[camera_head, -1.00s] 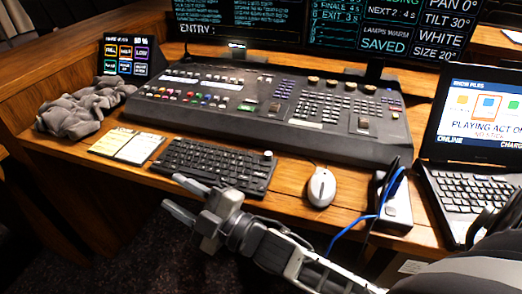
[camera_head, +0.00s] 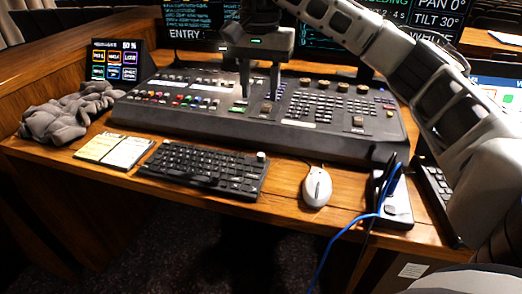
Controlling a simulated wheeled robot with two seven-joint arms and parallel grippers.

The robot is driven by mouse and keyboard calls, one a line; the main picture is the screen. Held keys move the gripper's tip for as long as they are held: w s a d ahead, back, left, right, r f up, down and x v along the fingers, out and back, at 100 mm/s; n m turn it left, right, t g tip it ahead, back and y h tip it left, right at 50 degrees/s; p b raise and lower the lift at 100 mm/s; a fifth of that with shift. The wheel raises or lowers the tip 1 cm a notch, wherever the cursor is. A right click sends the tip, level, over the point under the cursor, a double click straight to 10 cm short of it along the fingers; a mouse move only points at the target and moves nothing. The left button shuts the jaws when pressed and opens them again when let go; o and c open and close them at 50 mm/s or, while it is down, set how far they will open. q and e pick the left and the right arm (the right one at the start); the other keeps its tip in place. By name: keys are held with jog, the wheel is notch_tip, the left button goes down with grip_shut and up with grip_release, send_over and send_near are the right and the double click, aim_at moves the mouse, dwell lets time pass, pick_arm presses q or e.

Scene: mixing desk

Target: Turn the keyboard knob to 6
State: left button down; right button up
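The black keyboard (camera_head: 200,167) lies on the wooden desk in front of the mixing console. Its small light-coloured knob (camera_head: 261,155) stands at the keyboard's far right corner. Any number or mark on the knob is too small to read. My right gripper (camera_head: 259,95) is over the middle of the console, fingers pointing down and spread apart, with nothing seen between them. It is beyond the knob and apart from it. My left gripper is out of view.
The mixing console (camera_head: 330,141) fills the back of the desk. A mouse (camera_head: 317,187) sits right of the keyboard, with a box and blue cable (camera_head: 392,206) farther right. Note cards (camera_head: 114,150) and a crumpled grey cloth (camera_head: 66,113) lie left. Screens stand behind.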

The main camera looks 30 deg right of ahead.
aim_at(261, 154)
notch_tip(261, 154, down, 16)
jog(key=b, duration=0.2)
jog(key=shift+d+r+b, duration=0.15)
jog(key=shift+b, duration=0.2)
